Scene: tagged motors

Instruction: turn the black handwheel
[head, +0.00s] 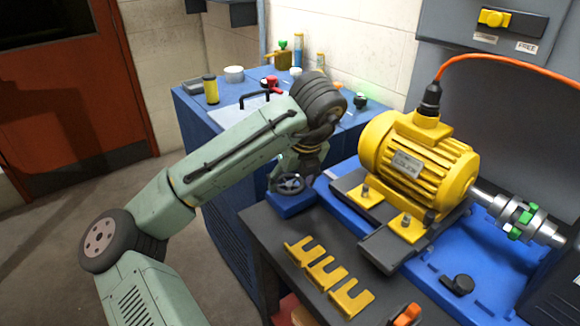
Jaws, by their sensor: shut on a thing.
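The black handwheel (288,184) is a small spoked wheel on a blue block (292,203) at the near left corner of the motor stand. My gripper (299,174) reaches down from the bent wrist at the end of my green arm. It is shut on the handwheel, at the rim's right side as seen in the head view. The fingertips are small and partly hidden by the wrist and the wheel, so the exact contact is hard to make out.
A yellow motor (418,162) with an orange cable (500,58) stands right of the wheel on a blue base (480,265). Several yellow slotted shims (325,275) lie on the dark bench in front. Behind, a blue cabinet (195,115) carries bottles and small parts.

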